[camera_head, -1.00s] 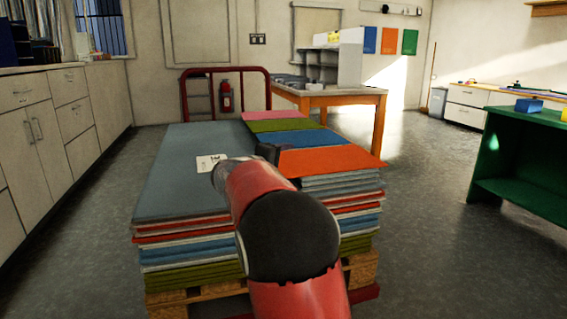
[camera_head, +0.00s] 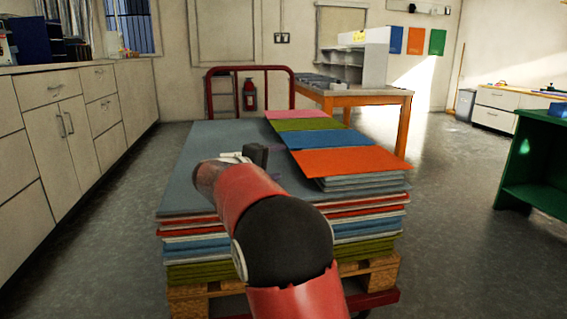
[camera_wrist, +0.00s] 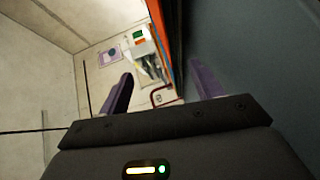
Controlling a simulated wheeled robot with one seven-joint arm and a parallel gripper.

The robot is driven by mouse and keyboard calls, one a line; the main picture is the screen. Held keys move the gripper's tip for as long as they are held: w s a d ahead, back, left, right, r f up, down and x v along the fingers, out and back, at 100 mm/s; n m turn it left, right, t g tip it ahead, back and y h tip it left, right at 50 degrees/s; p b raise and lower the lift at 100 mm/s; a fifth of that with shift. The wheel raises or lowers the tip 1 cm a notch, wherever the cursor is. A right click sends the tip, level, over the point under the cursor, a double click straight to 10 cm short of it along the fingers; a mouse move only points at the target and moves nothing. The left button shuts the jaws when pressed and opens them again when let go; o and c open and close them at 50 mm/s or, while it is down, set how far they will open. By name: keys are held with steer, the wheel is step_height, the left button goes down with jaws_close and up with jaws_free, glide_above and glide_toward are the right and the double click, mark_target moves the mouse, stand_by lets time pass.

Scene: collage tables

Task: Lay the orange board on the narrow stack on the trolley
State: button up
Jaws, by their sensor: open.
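The orange board (camera_head: 352,160) lies flat on top of the narrow stack (camera_head: 365,183) of grey-blue boards, at the right front of the trolley (camera_head: 382,298). It also shows as a thin orange strip in the wrist view (camera_wrist: 156,18). My gripper (camera_head: 266,155) is over the wide grey-blue stack (camera_head: 185,195), left of the orange board and apart from it. In the wrist view my gripper (camera_wrist: 160,76) has its two purple fingers spread with nothing between them. My arm hides part of the stack's front.
Blue (camera_head: 318,138), green (camera_head: 305,124) and pink (camera_head: 296,114) boards lie behind the orange one. The trolley's red rail (camera_head: 265,69) stands at the back. Drawers (camera_head: 60,130) line the left; a green bench (camera_head: 545,165) stands right. Floor is clear between.

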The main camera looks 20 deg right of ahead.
steer(key=a+r+p, duration=0.2)
steer(key=r, duration=0.1)
steer(key=a+r+p, duration=0.1)
steer(key=r, duration=0.1)
steer(key=shift+w+p, duration=0.35)
steer(key=shift+p, duration=0.05)
stand_by(0.6)
steer(key=s+m+g+y+p, duration=0.1)
steer(key=s+g+y+p, duration=0.15)
steer(key=s, duration=0.75)
steer(key=s+a+f+m+y+p, duration=0.1)
steer(key=s+a+f+y, duration=0.2)
steer(key=s, duration=0.6)
steer(key=s+a+f+m+y+p, duration=0.1)
steer(key=s+a+f+y, duration=0.3)
steer(key=s, duration=0.6)
steer(key=s+a+f+t+y, duration=0.1)
steer(key=s+a+f+y, duration=0.2)
steer(key=s, duration=0.7)
steer(key=a+y, duration=0.2)
steer(key=shift+a+f+m+p, duration=0.35)
steer(key=shift+m+p, duration=0.05)
